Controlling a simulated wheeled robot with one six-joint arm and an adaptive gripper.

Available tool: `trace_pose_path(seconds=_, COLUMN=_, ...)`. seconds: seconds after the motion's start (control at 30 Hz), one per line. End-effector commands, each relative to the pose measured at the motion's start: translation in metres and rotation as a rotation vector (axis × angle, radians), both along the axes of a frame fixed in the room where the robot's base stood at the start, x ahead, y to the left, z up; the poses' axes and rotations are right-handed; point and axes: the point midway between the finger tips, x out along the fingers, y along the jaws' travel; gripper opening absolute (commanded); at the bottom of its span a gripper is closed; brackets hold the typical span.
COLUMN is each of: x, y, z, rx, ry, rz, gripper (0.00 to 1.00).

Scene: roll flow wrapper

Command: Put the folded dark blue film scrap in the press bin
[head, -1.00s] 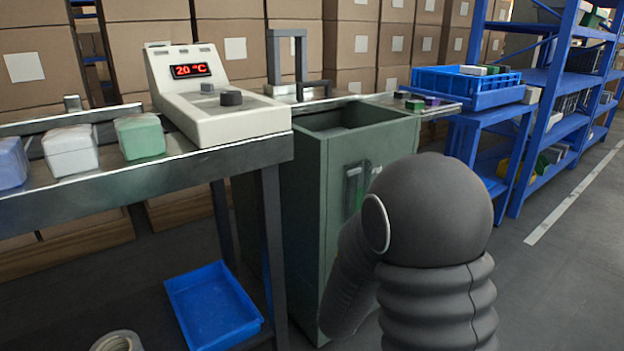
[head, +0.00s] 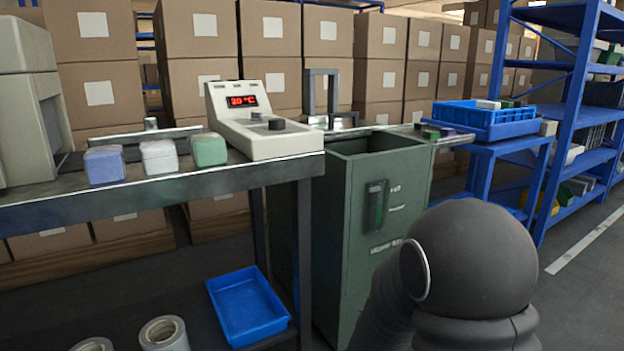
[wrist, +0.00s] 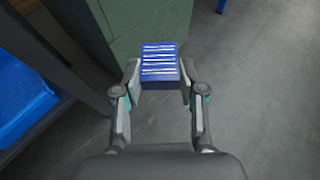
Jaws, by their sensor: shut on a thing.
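The folded dark blue film scrap (wrist: 160,66) is a small block with white stripes on top. In the wrist view my gripper (wrist: 160,76) is shut on it, one finger at each side, and holds it above the grey floor beside a green cabinet side. The press bin is most likely the tall green open-topped cabinet (head: 366,225) in the middle of the head view. Its dark opening (head: 375,145) faces up, and its inside floor is hidden. In the head view my arm covers the bin's lower right, and my gripper and the scrap are hidden.
A metal bench (head: 225,182) with a cream control box (head: 262,125) and several wrapped blocks stands left of the bin. A blue tray (head: 246,305) lies below it. A blue crate (head: 480,115) and blue shelves stand at right. Floor is clear at far right.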

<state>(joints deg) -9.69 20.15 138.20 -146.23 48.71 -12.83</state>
Motion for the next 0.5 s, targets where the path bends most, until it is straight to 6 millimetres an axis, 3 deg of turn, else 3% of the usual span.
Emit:
trace_pose_path(seconds=0.37, x=0.000, y=0.000, z=0.047, rx=0.000, ry=0.000, rz=0.000, gripper=0.27)
trace_pose_path(seconds=0.5, x=0.000, y=0.000, z=0.074, rx=0.000, ry=0.000, rz=0.000, gripper=0.27)
